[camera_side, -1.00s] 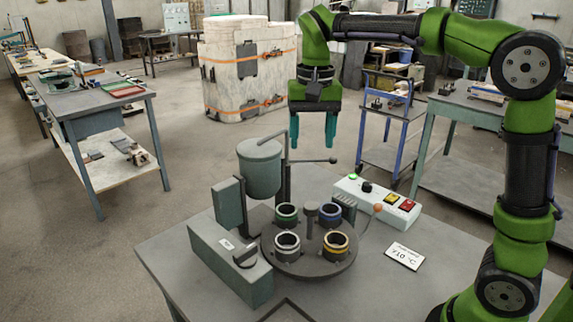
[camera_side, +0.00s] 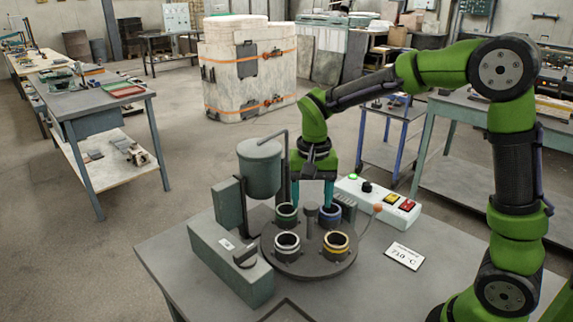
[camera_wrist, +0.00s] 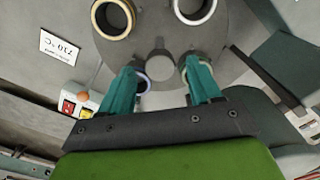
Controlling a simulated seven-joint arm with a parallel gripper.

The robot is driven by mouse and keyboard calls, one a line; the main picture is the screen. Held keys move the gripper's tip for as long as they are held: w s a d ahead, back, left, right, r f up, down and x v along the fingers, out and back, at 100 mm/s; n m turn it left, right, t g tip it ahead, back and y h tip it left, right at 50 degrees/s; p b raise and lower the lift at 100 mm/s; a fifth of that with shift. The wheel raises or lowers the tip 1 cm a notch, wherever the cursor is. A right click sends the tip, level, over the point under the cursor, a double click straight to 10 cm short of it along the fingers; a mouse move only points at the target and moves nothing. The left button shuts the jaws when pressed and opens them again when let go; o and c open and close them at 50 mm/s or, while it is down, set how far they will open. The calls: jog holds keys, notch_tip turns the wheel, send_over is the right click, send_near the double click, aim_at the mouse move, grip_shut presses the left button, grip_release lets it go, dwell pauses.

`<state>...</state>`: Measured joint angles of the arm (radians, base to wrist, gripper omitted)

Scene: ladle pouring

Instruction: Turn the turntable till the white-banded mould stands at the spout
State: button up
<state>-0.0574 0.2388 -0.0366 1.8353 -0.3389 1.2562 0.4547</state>
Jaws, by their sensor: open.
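The round turntable (camera_side: 310,270) carries the moulds around a centre post (camera_side: 312,215). The white-banded mould (camera_side: 287,253) stands at its front left; in the wrist view it shows at the top (camera_wrist: 193,22). The yellow-banded mould (camera_side: 336,252) is at front right, the green-banded mould (camera_side: 286,221) at back left and the blue-banded mould (camera_side: 329,217) at back right. The grey ladle pot (camera_side: 259,172) stands behind left, nearest the green-banded mould; its spout is not clear. My gripper (camera_side: 311,200) is open, fingertips down at the green and blue moulds; contact is unclear.
A grey block with a knob (camera_side: 232,262) stands close at the turntable's left. A control box with red and yellow buttons (camera_side: 378,197) is at back right, with a temperature card (camera_side: 404,256) in front of it. The table's right front is clear.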

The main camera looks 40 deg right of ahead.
jog(key=shift+f, duration=0.85)
jog(key=shift+c, duration=0.4)
grip_shut()
